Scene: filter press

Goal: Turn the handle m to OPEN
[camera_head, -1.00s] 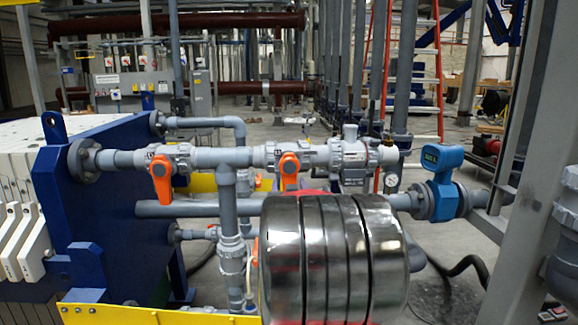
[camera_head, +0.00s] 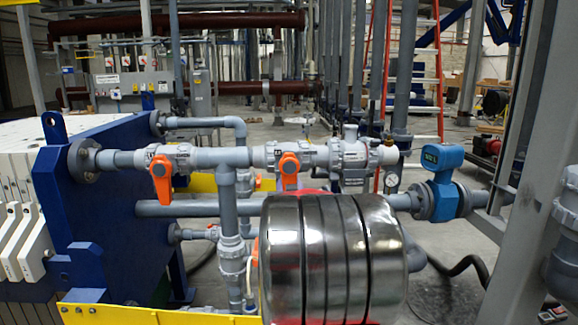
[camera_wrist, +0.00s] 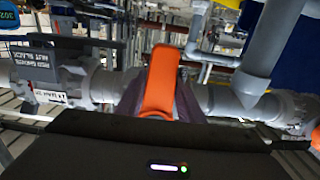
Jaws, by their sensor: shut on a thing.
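Two orange handles sit on the grey pipe in the head view. The right-hand one (camera_head: 289,166) is on the valve beside the grey check-valve body (camera_head: 348,160) and hangs down across the pipe. The left-hand orange handle (camera_head: 160,178) also hangs down. In the wrist view an orange handle (camera_wrist: 161,85) stands between the two dark fingers of my gripper (camera_wrist: 158,100), which is shut on it. By its neighbours it looks like the right-hand handle. I cannot read a letter m on either handle. My fingertips are not clearly seen in the head view.
The blue flow meter (camera_head: 443,175) is on the pipe to the right. The blue press plate (camera_head: 115,220) stands at left. In the wrist view a grey vertical pipe (camera_wrist: 262,45) and another orange handle (camera_wrist: 315,141) are to the right of my gripper.

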